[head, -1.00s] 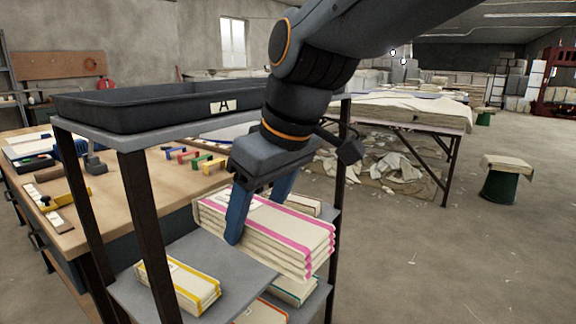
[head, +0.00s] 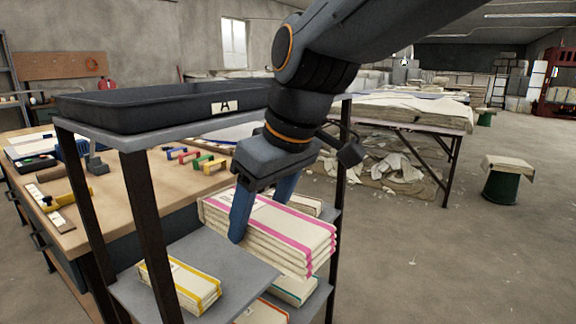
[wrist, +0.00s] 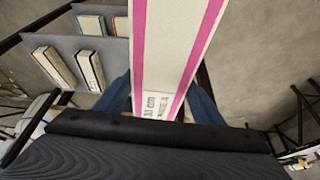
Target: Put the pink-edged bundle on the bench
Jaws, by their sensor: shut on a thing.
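The pink-edged bundle (head: 272,232) is a stack of folded cream cloth with pink stripes. My gripper (head: 262,208) is shut on it, with blue fingers on either side. The bundle is held slightly tilted at the rack's middle shelf; whether it touches the shelf I cannot tell. In the wrist view the bundle (wrist: 180,50) runs up from between the fingers, its printed label near my gripper. The wooden bench (head: 120,180) stands behind and left of the rack.
The rack's shelf (head: 215,255) holds a yellow-edged bundle (head: 180,284). A black tray (head: 160,107) marked A sits on the rack's top. Rack posts (head: 152,230) stand between the shelf and the bench. Coloured clamps (head: 195,158) lie on the bench. Open floor lies to the right.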

